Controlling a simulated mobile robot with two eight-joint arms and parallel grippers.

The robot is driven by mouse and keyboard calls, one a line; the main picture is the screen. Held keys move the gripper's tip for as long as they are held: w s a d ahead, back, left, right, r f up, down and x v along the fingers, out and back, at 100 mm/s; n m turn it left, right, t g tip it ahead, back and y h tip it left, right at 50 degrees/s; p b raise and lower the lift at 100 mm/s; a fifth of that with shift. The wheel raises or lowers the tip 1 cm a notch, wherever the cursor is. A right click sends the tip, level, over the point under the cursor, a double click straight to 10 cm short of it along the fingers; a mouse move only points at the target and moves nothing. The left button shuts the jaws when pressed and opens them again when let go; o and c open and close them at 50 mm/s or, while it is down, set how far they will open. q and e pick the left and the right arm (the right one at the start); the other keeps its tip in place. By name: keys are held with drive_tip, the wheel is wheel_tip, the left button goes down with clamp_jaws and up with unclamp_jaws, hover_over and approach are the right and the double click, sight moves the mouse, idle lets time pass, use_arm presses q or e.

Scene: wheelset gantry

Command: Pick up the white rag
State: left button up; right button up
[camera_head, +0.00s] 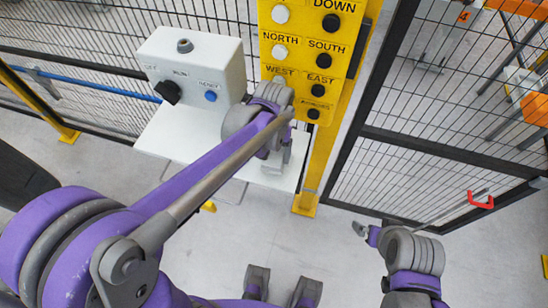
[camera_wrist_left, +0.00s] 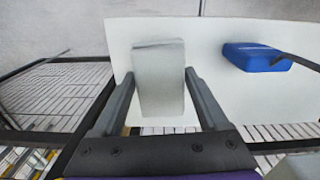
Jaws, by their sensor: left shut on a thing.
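The white rag (camera_wrist_left: 158,82) is a pale, folded block shape between the two fingers of my left gripper (camera_wrist_left: 158,92) in the left wrist view. The fingers are shut on its sides. In the head view my left gripper (camera_head: 283,160) is over the front right part of the white shelf (camera_head: 185,138), and my arm and wrist largely hide the rag. The shelf also lies behind the rag in the wrist view (camera_wrist_left: 215,80). My right arm shows at the lower right of the head view, but its finger opening is not clear.
A blue block (camera_wrist_left: 252,57) lies on the shelf, right of the rag. A grey control box (camera_head: 195,65) stands at the shelf's back. A yellow button panel (camera_head: 300,60) rises close behind my left wrist. Mesh fencing (camera_head: 420,180) with a red handle (camera_head: 480,200) is at right.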

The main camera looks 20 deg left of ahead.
sight(274, 155)
use_arm(q)
wheel_tip(274, 155, up, 4)
drive_tip(key=shift+f, duration=0.15)
drive_tip(key=s, duration=1.9)
drive_tip(key=shift+s+a+f, duration=0.25)
drive_tip(key=shift+s+a, duration=0.05)
drive_tip(key=o, duration=0.7)
drive_tip(key=c, duration=0.5)
